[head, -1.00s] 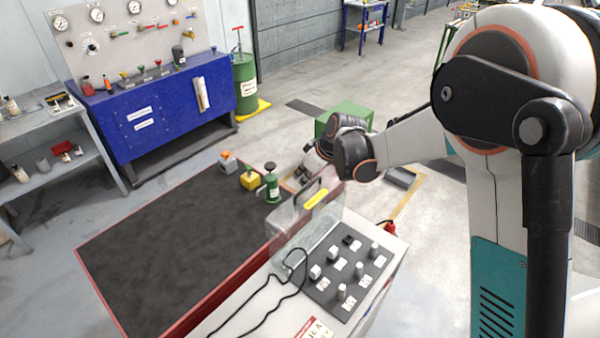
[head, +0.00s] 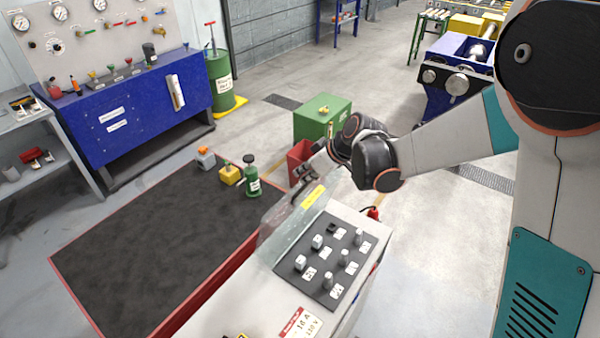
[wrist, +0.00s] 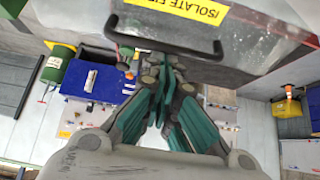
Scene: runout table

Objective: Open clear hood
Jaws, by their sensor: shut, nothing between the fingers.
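The clear hood (head: 280,217) stands raised along the left edge of the control panel (head: 318,262), whose knobs are uncovered. It carries a yellow label (head: 313,196) and a black handle (head: 303,187). In the wrist view the hood (wrist: 258,50) fills the upper part, with the black handle (wrist: 165,46) crossing above my fingers. My gripper (head: 318,160) is by the hood's upper edge in the head view. In the wrist view my gripper (wrist: 163,70) is shut and empty, its fingertips close to the handle; I cannot tell whether they touch.
A green cabinet (head: 322,118) and a red bin (head: 299,160) stand beyond my gripper.

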